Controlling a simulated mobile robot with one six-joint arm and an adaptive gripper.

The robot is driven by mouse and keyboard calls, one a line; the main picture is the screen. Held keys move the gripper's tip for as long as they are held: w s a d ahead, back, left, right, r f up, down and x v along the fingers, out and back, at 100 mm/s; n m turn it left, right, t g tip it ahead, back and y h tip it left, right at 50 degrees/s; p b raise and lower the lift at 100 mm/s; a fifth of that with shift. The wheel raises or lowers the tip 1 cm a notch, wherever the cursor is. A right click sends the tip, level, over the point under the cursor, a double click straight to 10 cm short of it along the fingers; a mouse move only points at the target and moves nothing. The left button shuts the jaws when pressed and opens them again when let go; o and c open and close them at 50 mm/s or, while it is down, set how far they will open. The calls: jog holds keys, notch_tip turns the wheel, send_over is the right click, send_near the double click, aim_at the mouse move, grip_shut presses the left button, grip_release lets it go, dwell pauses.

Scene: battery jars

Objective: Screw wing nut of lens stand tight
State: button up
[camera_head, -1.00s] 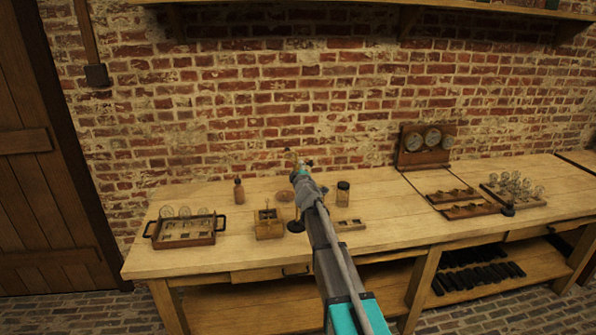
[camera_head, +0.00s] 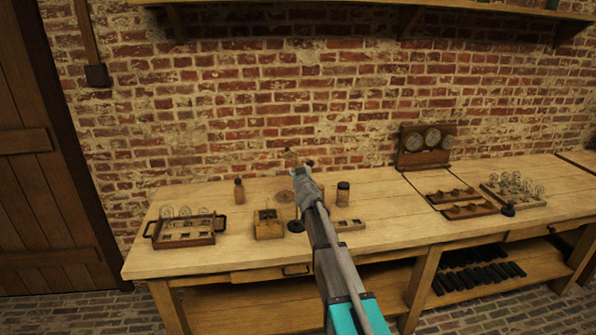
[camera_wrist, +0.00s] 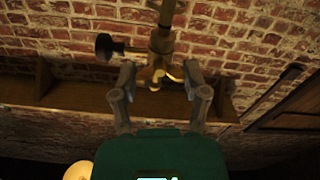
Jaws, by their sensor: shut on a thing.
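The lens stand is a brass post (camera_wrist: 166,14) with a side clamp and a black knob (camera_wrist: 104,46) in the wrist view. Its dark round base (camera_head: 296,226) stands on the bench in the head view. The brass wing nut (camera_wrist: 158,77) sits at the front of the clamp, between my fingertips. My gripper (camera_wrist: 159,76) is shut on the wing nut, one finger on each side. In the head view, my gripper (camera_head: 303,172) is at the stand's upper part and my wrist hides much of the post.
On the bench (camera_head: 380,250) are a tray with handles (camera_head: 186,230), a wooden box (camera_head: 268,228), a small brown bottle (camera_head: 239,191) and a dark jar (camera_head: 343,194). A gauge board (camera_head: 424,147) and bulb racks stand at right. A brick wall rises behind.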

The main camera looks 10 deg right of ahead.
jog(key=shift+m, duration=0.9)
jog(key=o, duration=1.2)
jog(key=shift+c, duration=0.2)
jog(key=shift+s, duration=0.1)
jog(key=s, duration=1.1)
jog(key=shift+s, duration=0.4)
